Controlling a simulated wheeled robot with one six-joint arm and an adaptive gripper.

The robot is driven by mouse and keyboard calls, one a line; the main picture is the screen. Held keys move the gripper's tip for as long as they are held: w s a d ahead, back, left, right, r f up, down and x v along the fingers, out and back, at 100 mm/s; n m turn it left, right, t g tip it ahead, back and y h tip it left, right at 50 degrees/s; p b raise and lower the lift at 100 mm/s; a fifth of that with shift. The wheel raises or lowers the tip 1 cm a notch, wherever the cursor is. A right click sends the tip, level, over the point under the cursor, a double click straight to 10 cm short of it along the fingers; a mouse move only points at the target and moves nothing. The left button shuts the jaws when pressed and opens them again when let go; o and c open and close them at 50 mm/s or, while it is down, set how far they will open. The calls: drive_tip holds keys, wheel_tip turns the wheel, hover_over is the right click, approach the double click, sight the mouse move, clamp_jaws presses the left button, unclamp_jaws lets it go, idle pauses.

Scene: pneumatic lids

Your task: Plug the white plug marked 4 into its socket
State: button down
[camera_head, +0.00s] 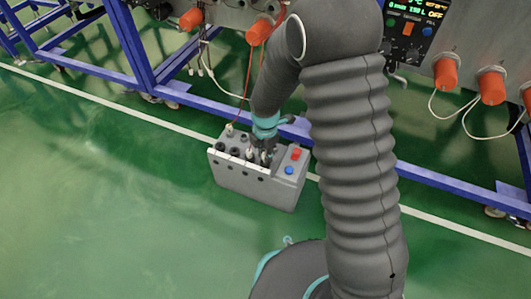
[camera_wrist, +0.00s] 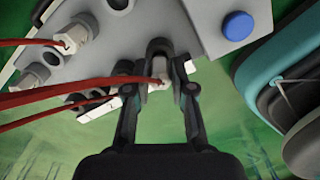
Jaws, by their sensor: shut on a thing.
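The grey box (camera_head: 255,188) stands on the floor, with a row of sockets and white plugs along its top. My gripper (camera_head: 262,152) reaches down to the top of this box. In the wrist view my gripper (camera_wrist: 160,90) is shut on a white plug (camera_wrist: 158,82), with a red hose running from it to the left. The plug is at the box's edge; I cannot tell whether it is seated in a socket. The fingers partly hide it. No number can be read on it.
Other white plugs with red hoses (camera_wrist: 75,38) sit on the box nearby. A blue button (camera_head: 289,170) and a red button (camera_head: 296,154) are on the box's right end. A blue frame (camera_head: 150,50) with orange caps (camera_head: 446,72) stands behind. Green floor at left is clear.

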drive_tip(key=shift+f+b, duration=0.4)
drive_tip(key=shift+f, duration=0.25)
drive_tip(key=c, duration=0.9)
unclamp_jaws()
drive_tip(key=shift+r+p, duration=2.4)
drive_tip(key=shift+r, duration=1.1)
wheel_tip(320, 180, up, 12)
